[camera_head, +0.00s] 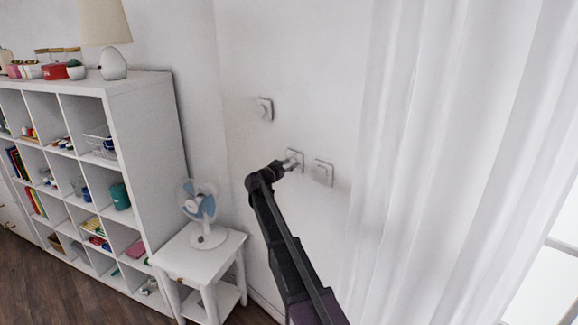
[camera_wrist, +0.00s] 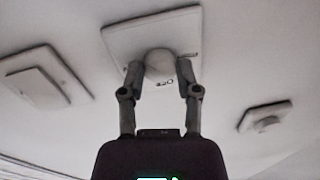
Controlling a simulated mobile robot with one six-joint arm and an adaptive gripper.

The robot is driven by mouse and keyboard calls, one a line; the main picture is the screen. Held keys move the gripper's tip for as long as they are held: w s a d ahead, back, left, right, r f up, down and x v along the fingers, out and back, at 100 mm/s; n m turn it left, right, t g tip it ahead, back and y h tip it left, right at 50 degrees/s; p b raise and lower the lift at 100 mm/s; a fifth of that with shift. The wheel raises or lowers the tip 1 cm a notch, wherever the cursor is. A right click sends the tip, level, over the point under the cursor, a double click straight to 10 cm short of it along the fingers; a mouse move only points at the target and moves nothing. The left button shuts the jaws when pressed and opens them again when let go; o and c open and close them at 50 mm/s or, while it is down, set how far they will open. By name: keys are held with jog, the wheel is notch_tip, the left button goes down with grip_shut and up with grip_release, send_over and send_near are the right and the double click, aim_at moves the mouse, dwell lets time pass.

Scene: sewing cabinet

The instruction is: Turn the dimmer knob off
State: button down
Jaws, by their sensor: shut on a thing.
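The dimmer knob (camera_wrist: 159,66) is a round pale knob on a square white wall plate, seen in the wrist view. Dark markings show on the plate around it. My gripper (camera_wrist: 160,78) has one finger on each side of the knob and is shut on it. In the head view my gripper (camera_head: 285,165) reaches the wall at the middle plate (camera_head: 296,157); the knob itself is mostly hidden there by the gripper. I cannot read the knob's setting.
Another wall plate (camera_head: 265,108) is at upper left and a flat switch (camera_head: 323,173) at right. A white curtain (camera_head: 440,170) hangs further right. A small white table (camera_head: 196,258) with a fan (camera_head: 203,212) and a cube shelf (camera_head: 145,150) stand left.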

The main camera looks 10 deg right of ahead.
jog(key=n+p, duration=0.1)
jog(key=n, duration=0.5)
jog(key=shift+r+g, duration=0.1)
jog(key=shift+g, duration=0.2)
jog(key=n, duration=0.7)
jog(key=shift+g, duration=0.3)
jog(key=n, duration=0.6)
jog(key=shift+r+g+p, duration=0.1)
jog(key=shift+g+p, duration=0.2)
jog(key=n, duration=0.5)
jog(key=shift+w+n+h, duration=0.1)
jog(key=shift+n+h, duration=0.2)
jog(key=shift+n, duration=0.1)
jog(key=shift+r, duration=0.1)
jog(key=shift+c, duration=1.6)
grip_release()
